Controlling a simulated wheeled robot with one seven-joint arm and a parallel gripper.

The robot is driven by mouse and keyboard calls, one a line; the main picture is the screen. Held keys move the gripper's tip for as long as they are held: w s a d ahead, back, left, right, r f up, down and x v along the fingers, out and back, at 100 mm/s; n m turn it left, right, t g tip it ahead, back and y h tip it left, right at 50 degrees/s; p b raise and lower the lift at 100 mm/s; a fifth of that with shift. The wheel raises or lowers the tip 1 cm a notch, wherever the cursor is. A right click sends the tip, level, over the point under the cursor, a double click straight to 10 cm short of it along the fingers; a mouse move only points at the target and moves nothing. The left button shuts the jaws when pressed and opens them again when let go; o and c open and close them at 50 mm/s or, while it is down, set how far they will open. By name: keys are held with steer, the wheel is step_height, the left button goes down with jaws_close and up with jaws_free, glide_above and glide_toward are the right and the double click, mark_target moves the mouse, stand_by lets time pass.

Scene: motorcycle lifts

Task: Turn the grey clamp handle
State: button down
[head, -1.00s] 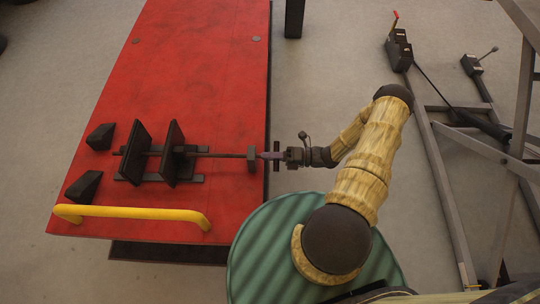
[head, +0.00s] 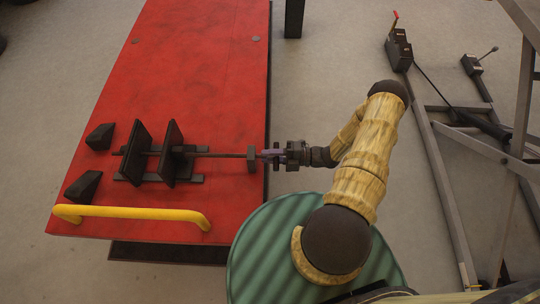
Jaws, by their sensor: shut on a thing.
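The clamp sits on the red lift platform (head: 200,60), with two dark upright plates (head: 172,152) and a thin rod (head: 220,155) running right to a small dark block (head: 253,159) at the platform's right edge. The handle (head: 276,156) is at the rod's right end, just past that edge, and is mostly covered by my gripper. My gripper (head: 279,154) points left and is shut on the handle. The fingers are small in this view, and the exact grip is hard to make out.
A yellow rail (head: 130,213) runs along the platform's near end. Two black wedges (head: 92,160) lie left of the plates. A grey metal frame (head: 440,190) stands on the floor at right. Open floor (head: 330,60) lies between platform and frame.

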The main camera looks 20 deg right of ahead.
steer(key=c, duration=1.3)
jaws_free()
steer(key=shift+d, duration=0.15)
steer(key=v, duration=1.7)
steer(key=shift+s+d+b, duration=0.1)
steer(key=shift+b, duration=0.3)
